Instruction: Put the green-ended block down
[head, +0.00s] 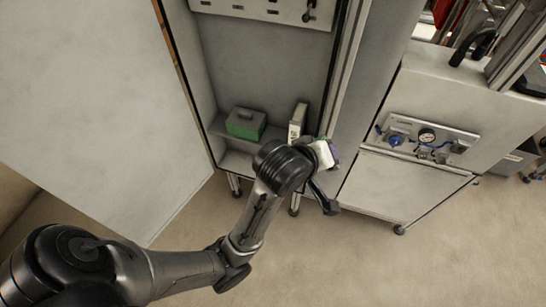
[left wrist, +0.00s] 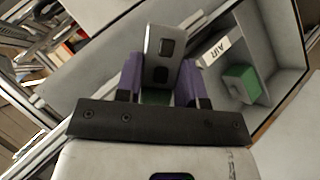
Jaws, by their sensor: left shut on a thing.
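The green-ended block (left wrist: 163,52) is a pale grey block with dark openings on its face. Its green end (left wrist: 157,97) shows low between my fingers in the left wrist view. My left gripper (left wrist: 160,80) has purple fingers, one on each side of the block, and is shut on it. In the head view my left gripper (head: 333,158) is at the right front edge of the open cabinet (head: 205,70), beside its shelf. The block cannot be made out clearly there. My right gripper is not in view.
A green box (head: 245,123) stands on the cabinet shelf; it also shows in the left wrist view (left wrist: 240,82). A white upright item (head: 298,118) stands right of it, near my arm. The shelf between them has some room. A gauge panel (head: 427,137) is to the right.

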